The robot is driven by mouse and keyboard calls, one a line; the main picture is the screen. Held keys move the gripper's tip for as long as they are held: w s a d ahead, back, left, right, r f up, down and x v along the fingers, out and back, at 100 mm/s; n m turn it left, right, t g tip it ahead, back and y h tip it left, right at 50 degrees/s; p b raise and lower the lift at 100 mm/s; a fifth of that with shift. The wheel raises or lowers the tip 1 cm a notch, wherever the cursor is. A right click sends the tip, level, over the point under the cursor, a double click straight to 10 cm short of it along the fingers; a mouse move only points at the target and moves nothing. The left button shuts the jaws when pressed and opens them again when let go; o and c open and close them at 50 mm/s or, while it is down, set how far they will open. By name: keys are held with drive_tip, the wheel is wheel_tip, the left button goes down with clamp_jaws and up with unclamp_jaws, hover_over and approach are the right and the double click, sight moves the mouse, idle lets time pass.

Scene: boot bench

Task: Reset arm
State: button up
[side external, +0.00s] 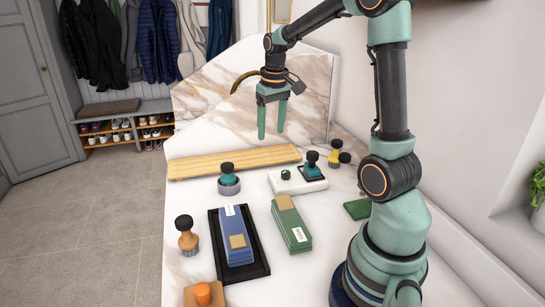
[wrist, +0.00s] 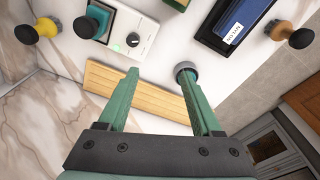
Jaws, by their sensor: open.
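My gripper (side external: 272,120) hangs above the back of the bench in the side external view, pointing down, with its two green fingers apart and nothing between them. In the wrist view my gripper (wrist: 160,85) is also open and empty. Below it lies a long wooden board (side external: 235,162), which shows between and beyond the fingers in the wrist view (wrist: 150,103). The gripper is apart from the board and everything on the bench.
A teal-and-black knobbed tool (side external: 228,180), a white device (side external: 297,184), an orange-handled brush (side external: 187,240), a black tray (side external: 262,267) with a blue block (side external: 238,252), and a green block (side external: 290,222) stand on the white bench. A marble panel (side external: 215,100) rises behind.

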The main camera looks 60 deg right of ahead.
drive_tip(key=s+a+r+n+t, duration=0.2)
drive_tip(key=s+a, duration=0.1)
drive_tip(key=a, duration=0.7)
drive_tip(key=s+a+r+n+t, duration=0.2)
drive_tip(key=s+a, duration=0.1)
drive_tip(key=a, duration=0.8)
drive_tip(key=shift+s+a+r+n+t+y, duration=0.15)
drive_tip(key=shift+s+r+n+t+y, duration=0.15)
drive_tip(key=shift+r+n, duration=0.1)
